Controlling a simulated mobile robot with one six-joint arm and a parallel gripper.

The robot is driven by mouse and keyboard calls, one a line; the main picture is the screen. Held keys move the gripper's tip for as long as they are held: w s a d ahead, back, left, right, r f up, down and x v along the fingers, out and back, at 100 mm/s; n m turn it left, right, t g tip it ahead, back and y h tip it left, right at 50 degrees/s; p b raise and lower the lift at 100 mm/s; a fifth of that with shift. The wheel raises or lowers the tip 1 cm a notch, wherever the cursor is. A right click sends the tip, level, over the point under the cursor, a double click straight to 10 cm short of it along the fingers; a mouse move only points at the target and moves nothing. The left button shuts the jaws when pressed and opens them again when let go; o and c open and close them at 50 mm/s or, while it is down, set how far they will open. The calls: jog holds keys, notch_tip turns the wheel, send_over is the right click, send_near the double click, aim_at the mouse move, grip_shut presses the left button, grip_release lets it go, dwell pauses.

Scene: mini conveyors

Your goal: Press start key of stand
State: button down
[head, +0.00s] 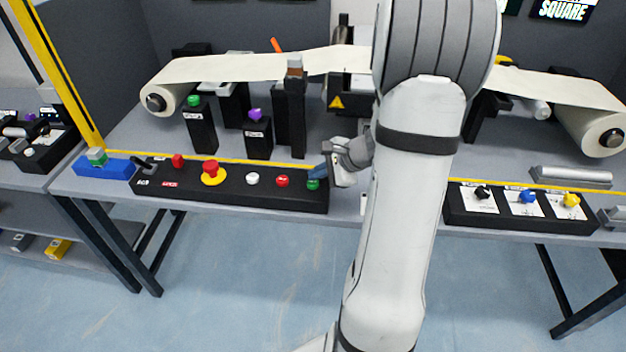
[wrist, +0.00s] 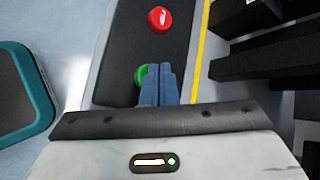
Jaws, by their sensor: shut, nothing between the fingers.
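The black control panel (head: 232,192) lies along the front edge of the table. Its green button (head: 313,184) is at the panel's right end, and a red button (head: 282,181) is just left of it. My gripper (head: 317,173) is shut and empty, its blue fingers right at the green button. In the wrist view the fingertips (wrist: 158,72) cover part of the green button (wrist: 139,76), and the red button (wrist: 160,19) lies farther off in the clear. I cannot tell whether the fingers touch the green button or press it down.
The panel also carries a white button (head: 252,179) and a red mushroom button on a yellow base (head: 212,173). Black posts (head: 201,130) and a conveyor belt (head: 225,68) stand behind. A second panel (head: 520,210) with knobs lies to the right.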

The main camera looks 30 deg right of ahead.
aim_at(317, 183)
jog(key=shift+r, duration=0.4)
jog(key=shift+r+p, duration=1.85)
jog(key=shift+r, duration=0.7)
jog(key=shift+f, duration=0.1)
jog(key=s+a+r+n+g, duration=0.45)
jog(key=s+a+n, duration=0.35)
jog(key=a, duration=0.4)
jog(key=s+a+r+n+h, duration=0.3)
jog(key=s+r+n+h, duration=0.2)
jog(key=s+n, duration=0.5)
jog(key=shift+s+n+h, duration=0.2)
jog(key=shift+n+h, duration=0.1)
jog(key=shift+n, duration=0.4)
